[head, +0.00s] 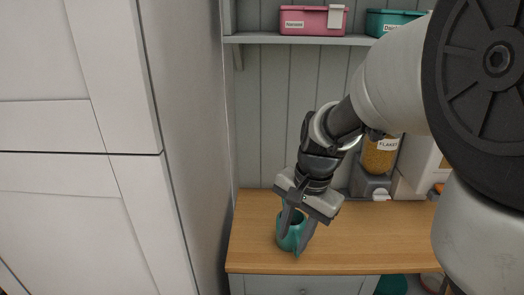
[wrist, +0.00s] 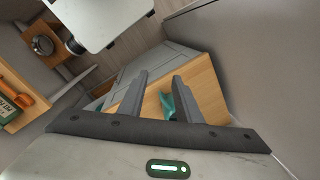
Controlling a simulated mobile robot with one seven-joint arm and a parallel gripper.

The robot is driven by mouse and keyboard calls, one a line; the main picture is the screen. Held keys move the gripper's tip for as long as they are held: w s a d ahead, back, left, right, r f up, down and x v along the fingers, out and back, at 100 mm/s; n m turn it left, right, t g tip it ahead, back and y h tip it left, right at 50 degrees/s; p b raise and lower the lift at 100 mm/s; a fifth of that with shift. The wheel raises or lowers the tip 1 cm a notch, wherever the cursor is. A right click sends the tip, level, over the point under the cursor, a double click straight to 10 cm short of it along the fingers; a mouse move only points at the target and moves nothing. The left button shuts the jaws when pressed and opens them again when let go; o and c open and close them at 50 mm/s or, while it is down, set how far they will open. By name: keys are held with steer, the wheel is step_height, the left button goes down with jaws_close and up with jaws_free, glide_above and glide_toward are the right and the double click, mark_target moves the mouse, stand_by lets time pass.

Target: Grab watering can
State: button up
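A teal watering can (head: 291,241) stands on the wooden worktop near its front left. My gripper (head: 294,238) reaches down over it, with its fingers apart and part of the can showing between them. In the wrist view, my gripper (wrist: 160,76) shows two spread fingers with a wide gap. A piece of the teal can (wrist: 167,104) shows between them, nearer the right finger, which hides part of it. I cannot tell whether either finger touches the can.
The wooden worktop (head: 352,236) is clear right of the can. A cereal dispenser (head: 377,160) stands at the back right. A shelf (head: 300,40) above holds a pink box (head: 306,20) and a teal box (head: 388,22). A tall white cabinet (head: 75,190) closes off the left.

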mark_target(290, 243)
steer(key=w+a+f+m+h, duration=0.2)
steer(key=w+f+m+h, duration=0.4)
steer(key=w, duration=0.4)
steer(key=shift+t, duration=0.4)
steer(key=x, duration=1.7)
steer(key=shift+w+d+f, duration=0.1)
steer(key=shift+w+f, duration=0.1)
steer(key=shift+f, duration=0.1)
jaws_close()
steer(key=shift+r, duration=0.1)
